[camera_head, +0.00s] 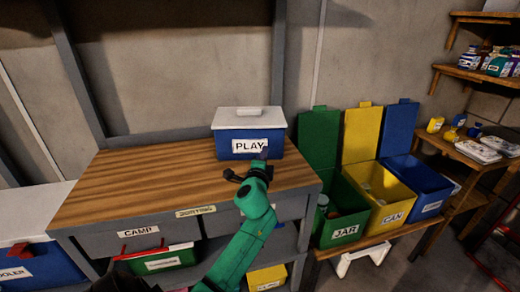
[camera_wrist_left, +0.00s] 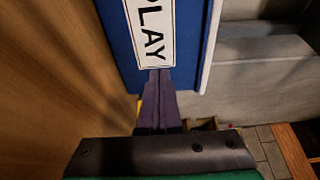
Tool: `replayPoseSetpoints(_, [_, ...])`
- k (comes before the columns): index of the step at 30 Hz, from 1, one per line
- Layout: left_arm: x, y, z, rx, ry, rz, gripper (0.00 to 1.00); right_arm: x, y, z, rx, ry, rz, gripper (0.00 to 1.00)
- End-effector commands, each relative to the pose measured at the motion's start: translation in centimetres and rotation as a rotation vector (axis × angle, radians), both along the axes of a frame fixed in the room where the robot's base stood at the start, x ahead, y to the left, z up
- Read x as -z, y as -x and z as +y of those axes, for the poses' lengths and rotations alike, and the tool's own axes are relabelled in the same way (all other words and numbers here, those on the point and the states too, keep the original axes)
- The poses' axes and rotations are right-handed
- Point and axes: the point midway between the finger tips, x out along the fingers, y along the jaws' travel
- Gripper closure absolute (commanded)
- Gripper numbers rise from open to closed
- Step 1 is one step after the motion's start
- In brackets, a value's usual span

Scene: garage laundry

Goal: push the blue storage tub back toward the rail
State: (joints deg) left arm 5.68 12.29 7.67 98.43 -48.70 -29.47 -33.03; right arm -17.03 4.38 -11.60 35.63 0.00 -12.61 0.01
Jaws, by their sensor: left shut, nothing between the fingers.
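The blue storage tub (camera_head: 229,145) has a white lid and a PLAY label. It stands upright at the back right of the wooden bench top (camera_head: 130,188). My left gripper (camera_head: 263,157) is shut and empty, in front of the tub's front face near the label's right end. In the left wrist view the closed fingers (camera_wrist_left: 158,85) point at the tub (camera_wrist_left: 122,45), with tips at the label's edge. I cannot tell whether they touch it. A rail cannot be made out clearly; a grey upright (camera_head: 278,60) stands behind the tub. My right gripper is not in view.
Open green JAR (camera_head: 345,222), yellow CAN (camera_head: 395,207) and blue (camera_head: 425,185) bins stand right of the bench. The bench's left part is clear. Shelves (camera_head: 480,75) hold small items at far right.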

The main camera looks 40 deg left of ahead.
Motion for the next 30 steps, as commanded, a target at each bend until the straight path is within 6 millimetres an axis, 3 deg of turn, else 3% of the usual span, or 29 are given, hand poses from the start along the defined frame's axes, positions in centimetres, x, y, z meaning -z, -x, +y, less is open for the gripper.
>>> replayPoseSetpoints(4, [-0.1,-0.4,1.8,0.0,-0.001,0.001,1.0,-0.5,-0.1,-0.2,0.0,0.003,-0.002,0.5])
replayPoseSetpoints(16, [0.0,-0.6,2.4,0.001,-0.001,-0.001,1.0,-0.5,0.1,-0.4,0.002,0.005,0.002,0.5])
replayPoseSetpoints(24, [0.0,-1.4,5.9,0.0,-0.001,0.0,1.0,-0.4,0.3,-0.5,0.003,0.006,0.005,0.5])
replayPoseSetpoints(30, [0.0,-1.5,6.3,0.0,0.0,0.0,1.0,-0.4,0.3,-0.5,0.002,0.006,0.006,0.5])
